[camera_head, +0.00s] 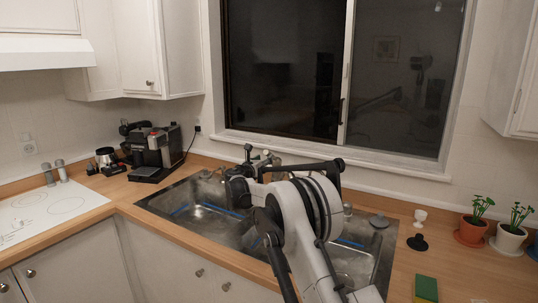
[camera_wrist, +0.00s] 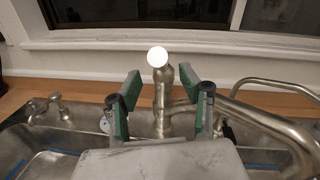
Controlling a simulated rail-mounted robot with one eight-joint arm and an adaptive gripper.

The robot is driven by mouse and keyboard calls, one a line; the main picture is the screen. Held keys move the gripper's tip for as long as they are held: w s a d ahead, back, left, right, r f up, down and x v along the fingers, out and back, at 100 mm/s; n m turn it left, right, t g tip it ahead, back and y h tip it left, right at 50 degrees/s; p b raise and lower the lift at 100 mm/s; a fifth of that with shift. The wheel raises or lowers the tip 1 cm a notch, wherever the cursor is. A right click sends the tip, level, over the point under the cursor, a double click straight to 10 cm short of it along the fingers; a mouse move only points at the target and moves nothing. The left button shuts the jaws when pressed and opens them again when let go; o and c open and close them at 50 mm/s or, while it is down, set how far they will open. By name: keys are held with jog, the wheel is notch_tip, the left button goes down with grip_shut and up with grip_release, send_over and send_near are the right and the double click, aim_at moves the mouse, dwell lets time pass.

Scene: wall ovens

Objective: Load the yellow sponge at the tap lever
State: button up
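A green and yellow sponge (camera_head: 426,287) lies on the counter at the front right of the head view, well away from my gripper. The metal tap (camera_wrist: 161,110) stands upright behind the sink in the wrist view, with a bright white ball-shaped top (camera_wrist: 157,56) and a spout running right. My gripper (camera_wrist: 160,92) is open, with its green-padded fingers on either side of the tap post in that view. I see nothing held between them. I cannot tell whether the fingers reach around the post or stop short of it. In the head view my arm partly hides the tap.
The double steel sink (camera_head: 180,207) lies under my arm. A dark stopper (camera_head: 418,242), a white cup (camera_head: 420,217) and potted plants (camera_head: 471,232) stand on the right counter. A coffee machine (camera_head: 158,150) is at the back left. The window sill (camera_head: 330,157) runs behind the tap.

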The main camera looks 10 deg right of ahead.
aim_at(269, 154)
jog(key=shift+p+x, duration=0.4)
jog(key=shift+x, duration=2.8)
grip_shut()
